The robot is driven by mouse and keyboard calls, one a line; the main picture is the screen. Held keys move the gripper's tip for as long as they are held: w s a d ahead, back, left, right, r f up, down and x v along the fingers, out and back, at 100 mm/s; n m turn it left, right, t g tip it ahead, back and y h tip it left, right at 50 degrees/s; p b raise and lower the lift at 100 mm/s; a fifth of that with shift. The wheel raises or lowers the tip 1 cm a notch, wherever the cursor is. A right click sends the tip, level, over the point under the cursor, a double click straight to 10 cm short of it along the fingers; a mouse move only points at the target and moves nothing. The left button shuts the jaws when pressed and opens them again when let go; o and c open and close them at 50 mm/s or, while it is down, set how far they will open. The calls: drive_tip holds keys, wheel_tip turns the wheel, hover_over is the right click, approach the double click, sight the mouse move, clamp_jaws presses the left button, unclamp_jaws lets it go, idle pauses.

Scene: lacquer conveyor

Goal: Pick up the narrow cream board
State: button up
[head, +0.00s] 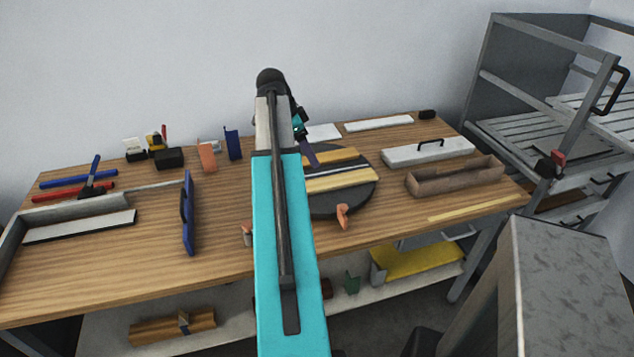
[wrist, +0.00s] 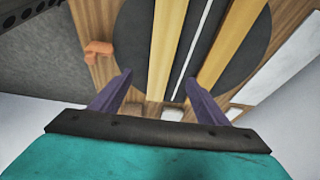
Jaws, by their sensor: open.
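A pale cream board (head: 342,180) lies on the near part of a round dark disc (head: 358,202) on the bench. In the wrist view this board (wrist: 166,45) runs up the middle. A more tan board (head: 332,157) lies farther back and appears at right in the wrist view (wrist: 236,42). A thin whitish strip (wrist: 198,40) runs between the two. My gripper (wrist: 158,76) is open and empty, its purple fingers on either side of the cream board's line in the wrist view. I cannot tell its height above the board. My arm hides the disc's left part in the head view.
An orange clamp (head: 343,215) stands at the disc's near edge. A brown trough (head: 455,177) and white handled block (head: 428,152) are to the right. A thin yellowish strip (head: 475,207) lies near the front edge. A blue upright panel (head: 188,213) stands left.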

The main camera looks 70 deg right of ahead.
drive_tip(key=shift+w, duration=0.1)
idle(0.3)
drive_tip(key=p, duration=0.2)
hover_over(326, 182)
drive_tip(key=w+a, duration=0.2)
drive_tip(key=shift+f, duration=3.9)
drive_tip(key=shift+p+x, duration=0.5)
drive_tip(key=shift+x, duration=0.65)
drive_tip(key=shift+p+x, duration=0.35)
drive_tip(key=shift+x, duration=1.1)
drive_tip(key=shift+d, duration=0.15)
drive_tip(key=c, duration=1.3)
